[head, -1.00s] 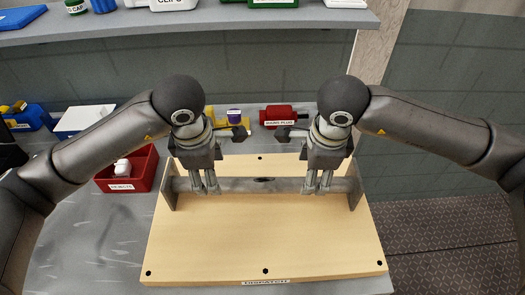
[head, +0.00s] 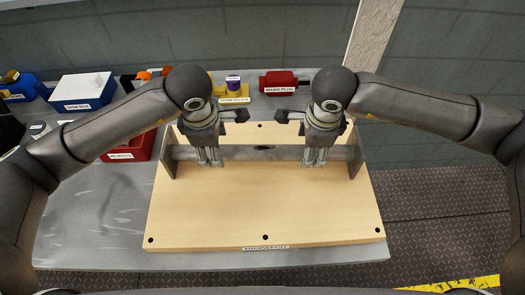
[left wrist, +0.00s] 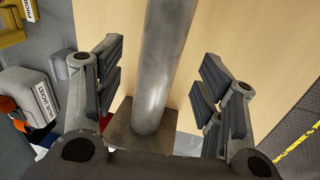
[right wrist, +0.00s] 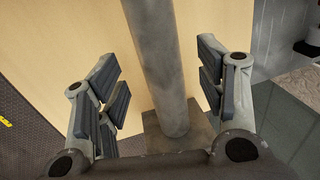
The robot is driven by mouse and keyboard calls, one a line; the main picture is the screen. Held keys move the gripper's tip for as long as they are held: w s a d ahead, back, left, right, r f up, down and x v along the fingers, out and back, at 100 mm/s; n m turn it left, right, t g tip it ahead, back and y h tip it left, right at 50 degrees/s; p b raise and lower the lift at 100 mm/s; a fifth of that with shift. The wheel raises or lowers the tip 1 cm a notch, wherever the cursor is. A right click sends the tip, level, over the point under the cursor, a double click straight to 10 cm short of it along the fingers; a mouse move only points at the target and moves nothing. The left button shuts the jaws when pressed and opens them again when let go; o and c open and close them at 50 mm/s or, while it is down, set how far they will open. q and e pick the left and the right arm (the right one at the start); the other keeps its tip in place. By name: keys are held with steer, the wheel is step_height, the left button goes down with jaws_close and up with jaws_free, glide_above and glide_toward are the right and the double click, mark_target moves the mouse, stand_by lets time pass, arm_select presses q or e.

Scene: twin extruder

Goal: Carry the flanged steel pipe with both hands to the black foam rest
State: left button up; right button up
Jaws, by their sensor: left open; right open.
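The flanged steel pipe (head: 262,153) lies level across a light wooden board, with a square plate flange at each end. My left gripper (head: 209,158) is above the pipe near its left flange (head: 168,157), fingers pointing down. My right gripper (head: 315,157) is the same near the right flange (head: 355,152). In the left wrist view the pipe (left wrist: 165,60) runs between open fingers, with gaps on both sides. In the right wrist view the pipe (right wrist: 160,65) also passes between open fingers without contact. I cannot make out a black foam rest in these frames.
The wooden board (head: 262,215) sits on a grey bench (head: 90,225). Behind stand a red bin (head: 135,148), a blue-and-white box (head: 82,90), a yellow holder (head: 232,97) and a red labelled block (head: 284,83). Dark patterned floor (head: 435,215) lies right of the bench.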

arm_select(q)
steer(key=shift+w+f, duration=0.25)
steer(key=shift+f, duration=0.85)
steer(key=shift+w+f, duration=0.25)
steer(key=shift+f, duration=0.85)
arm_select(e)
steer(key=shift+w+f, duration=0.25)
steer(key=shift+f, duration=0.9)
steer(key=shift+w+f, duration=0.2)
steer(key=shift+f, duration=0.9)
arm_select(q)
jaws_close()
arm_select(e)
jaws_close()
arm_select(q)
steer(key=shift+w+r, duration=0.15)
steer(key=shift+r, duration=0.05)
arm_select(e)
steer(key=shift+w+r, duration=0.2)
